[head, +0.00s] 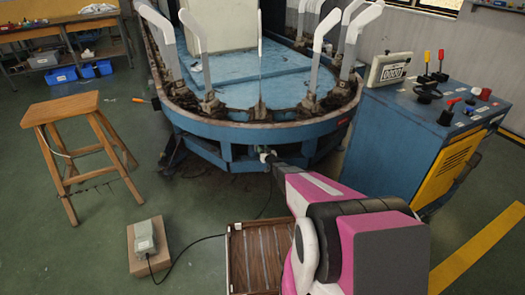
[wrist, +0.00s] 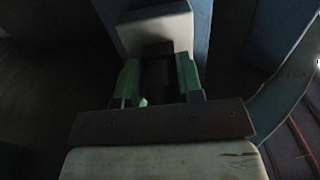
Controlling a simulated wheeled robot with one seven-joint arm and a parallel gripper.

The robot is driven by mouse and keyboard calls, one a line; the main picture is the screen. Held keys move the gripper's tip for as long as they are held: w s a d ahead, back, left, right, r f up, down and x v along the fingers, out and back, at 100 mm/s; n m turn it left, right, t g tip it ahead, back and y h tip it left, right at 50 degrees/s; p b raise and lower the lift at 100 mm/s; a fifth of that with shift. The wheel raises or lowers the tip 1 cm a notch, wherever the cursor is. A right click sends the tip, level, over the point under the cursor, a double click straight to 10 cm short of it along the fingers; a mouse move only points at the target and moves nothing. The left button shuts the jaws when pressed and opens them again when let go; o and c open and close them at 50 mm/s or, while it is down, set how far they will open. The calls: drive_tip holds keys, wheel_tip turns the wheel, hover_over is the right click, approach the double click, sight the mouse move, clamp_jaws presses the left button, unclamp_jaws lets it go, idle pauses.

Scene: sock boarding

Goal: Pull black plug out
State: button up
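My gripper (head: 267,156) is at the front of the blue boarding machine (head: 225,143), just below its curved rim. In the wrist view, its two green-padded fingers (wrist: 159,80) stand on either side of a dark block, which looks like the black plug (wrist: 157,62). The plug sits against a pale grey box (wrist: 155,28). The picture is too dark to tell whether the fingers press on the plug or stand slightly apart from it. In the head view, my gripper and arm hide the plug.
A foot pedal (head: 145,237) lies on the floor with a black cable running toward the machine. A wooden stool (head: 62,109) stands at left. A brown slatted crate (head: 237,262) is beside my arm. A blue control cabinet (head: 405,135) stands at right.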

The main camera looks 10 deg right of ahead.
drive_tip(key=shift+w+a, duration=0.2)
drive_tip(key=shift+w, duration=0.5)
drive_tip(key=shift+s, duration=0.15)
idle(0.4)
drive_tip(key=c, duration=0.5)
drive_tip(key=o, duration=0.7)
drive_tip(key=shift+c, duration=0.2)
drive_tip(key=shift+s, duration=0.1)
drive_tip(key=v, duration=0.8)
drive_tip(key=shift+r, duration=0.1)
